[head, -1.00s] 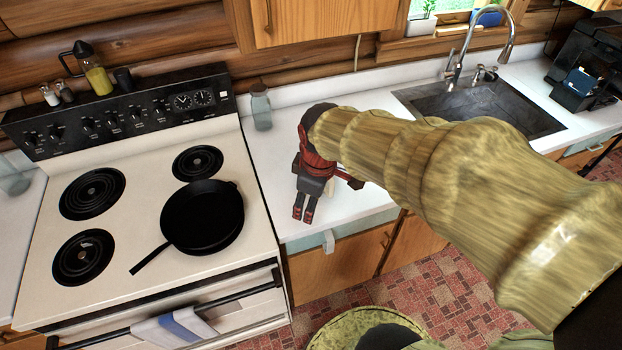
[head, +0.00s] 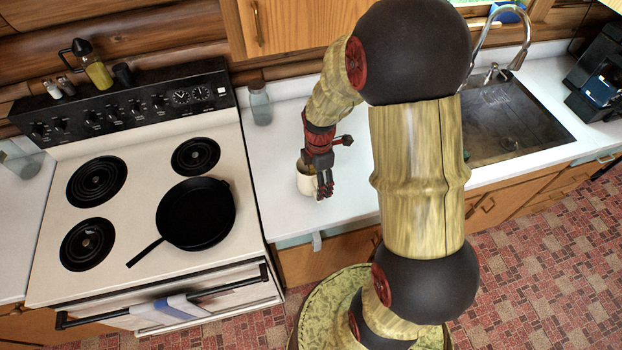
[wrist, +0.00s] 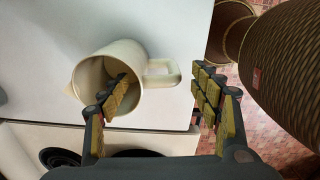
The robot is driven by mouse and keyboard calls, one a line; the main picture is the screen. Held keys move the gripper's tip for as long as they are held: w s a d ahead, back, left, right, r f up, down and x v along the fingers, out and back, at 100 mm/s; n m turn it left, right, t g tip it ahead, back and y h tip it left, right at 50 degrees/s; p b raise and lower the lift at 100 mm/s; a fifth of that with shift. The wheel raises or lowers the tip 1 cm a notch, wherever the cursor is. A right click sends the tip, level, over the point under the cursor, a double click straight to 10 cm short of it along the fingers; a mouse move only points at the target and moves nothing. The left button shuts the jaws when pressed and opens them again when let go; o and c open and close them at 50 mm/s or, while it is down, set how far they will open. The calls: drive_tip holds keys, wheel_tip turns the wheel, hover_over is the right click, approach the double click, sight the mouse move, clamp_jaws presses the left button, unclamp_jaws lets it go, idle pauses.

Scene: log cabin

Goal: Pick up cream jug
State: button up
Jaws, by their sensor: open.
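The cream jug (head: 304,183) stands upright on the white counter just right of the stove, partly hidden by my gripper (head: 325,190). In the wrist view the cream jug (wrist: 103,70) shows its open mouth, with its handle pointing right. My gripper (wrist: 165,105) is open there. Its left finger overlaps the jug's mouth and looks to be inside or above it; I cannot tell how deep. Its right finger is apart from the jug, just beyond the handle's outer end. Nothing is held.
The stove (head: 100,220) with a black skillet (head: 195,213) is to the left. A glass jar (head: 260,105) stands behind the jug by the wall. The sink (head: 510,125) is to the right. The upper cabinet (head: 290,30) overhangs the counter's back. Counter around the jug is clear.

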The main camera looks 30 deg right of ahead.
wheel_tip(320, 180, down, 3)
drive_tip(key=shift+a+f, duration=0.1)
drive_tip(key=shift+f, duration=0.05)
drive_tip(key=shift+c, duration=1.3)
drive_tip(key=shift+s, duration=0.1)
clamp_jaws()
